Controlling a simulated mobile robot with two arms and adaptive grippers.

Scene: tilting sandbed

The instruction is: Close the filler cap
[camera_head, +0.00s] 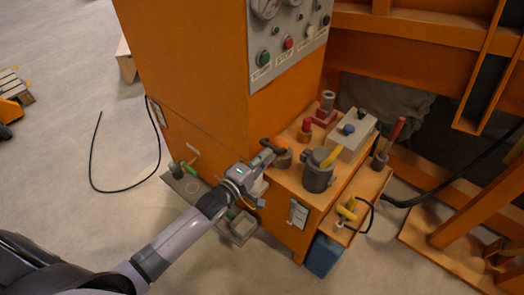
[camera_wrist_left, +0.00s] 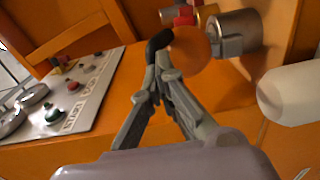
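An orange round cap (camera_head: 283,156) with a black bent handle (camera_head: 270,145) sits at the near left corner of the orange ledge; I take it for the filler cap. In the left wrist view the cap (camera_wrist_left: 190,52) appears as an orange disc, with the black handle (camera_wrist_left: 158,43) at its left side. My left gripper (camera_head: 266,157) is at the handle, its fingers converging to nearly touching tips in the wrist view (camera_wrist_left: 160,70). The tips are right at the handle's end; I cannot tell whether they touch it. The cap's underside is hidden. My right gripper is not in view.
Beside the cap stand a grey pot (camera_head: 317,177) with a yellow handle, a red-topped brass fitting (camera_head: 305,130) and a pale box (camera_head: 352,137) with a blue knob. The orange cabinet with its control panel (camera_head: 290,42) rises behind. A black cable (camera_head: 92,150) lies on the open floor at left.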

